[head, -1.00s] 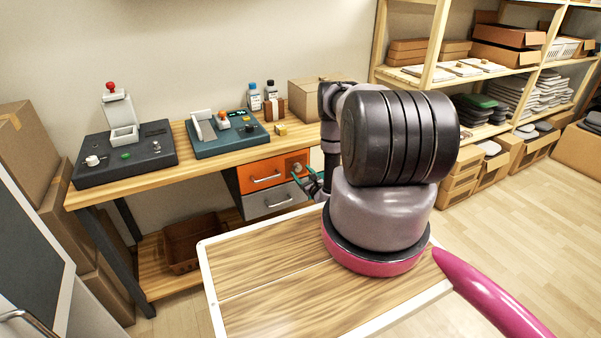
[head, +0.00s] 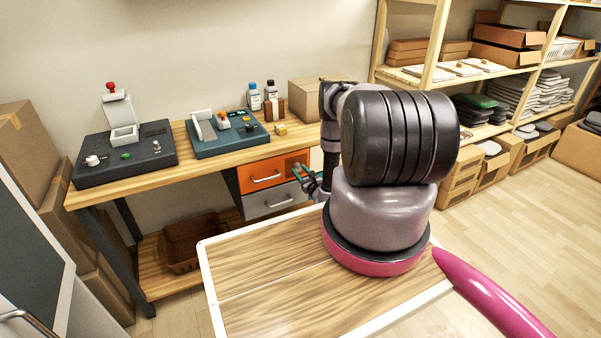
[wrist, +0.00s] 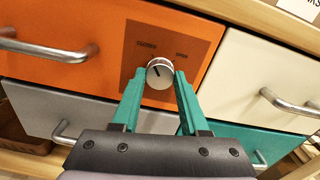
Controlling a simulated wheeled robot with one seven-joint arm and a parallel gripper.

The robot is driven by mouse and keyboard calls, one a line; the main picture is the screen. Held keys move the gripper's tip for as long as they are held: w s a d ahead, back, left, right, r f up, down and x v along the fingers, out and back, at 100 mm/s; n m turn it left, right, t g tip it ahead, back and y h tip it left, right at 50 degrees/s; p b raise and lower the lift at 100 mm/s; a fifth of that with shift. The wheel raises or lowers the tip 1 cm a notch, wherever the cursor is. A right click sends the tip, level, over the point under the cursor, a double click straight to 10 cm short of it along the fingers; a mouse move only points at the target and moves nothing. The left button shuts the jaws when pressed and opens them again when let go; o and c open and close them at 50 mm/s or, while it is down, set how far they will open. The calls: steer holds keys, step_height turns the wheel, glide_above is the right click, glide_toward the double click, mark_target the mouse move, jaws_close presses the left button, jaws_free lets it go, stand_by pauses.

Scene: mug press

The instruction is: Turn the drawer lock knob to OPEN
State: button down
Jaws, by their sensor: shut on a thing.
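The lock knob (wrist: 160,73) is a round silver knob on a brown plate on the orange drawer (wrist: 105,60). The plate reads CLOSED at upper left and OPEN at upper right. The knob's dark pointer line leans up and left, toward CLOSED. My gripper (wrist: 160,80) has a green finger on each side of the knob and is shut on it. In the head view, my gripper (head: 300,170) reaches the right end of the orange drawer (head: 262,175) and covers the knob. The drawer front looks flush with its neighbours.
A grey drawer (head: 275,200) lies below the orange one. A cream drawer (wrist: 262,75) and a green drawer (wrist: 235,137) sit to the right. Bar handles (wrist: 45,50) stick out nearby. The bench top carries a dark machine (head: 125,155) and a teal one (head: 228,135).

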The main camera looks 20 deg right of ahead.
steer(key=m, duration=0.3)
steer(key=shift+d+m, duration=0.1)
steer(key=shift+m, duration=0.2)
steer(key=m, duration=0.4)
steer(key=shift+m, duration=0.3)
steer(key=m, duration=0.3)
steer(key=shift+m, duration=2.1)
steer(key=shift+c, duration=2.1)
jaws_free()
steer(key=shift+s, duration=0.1)
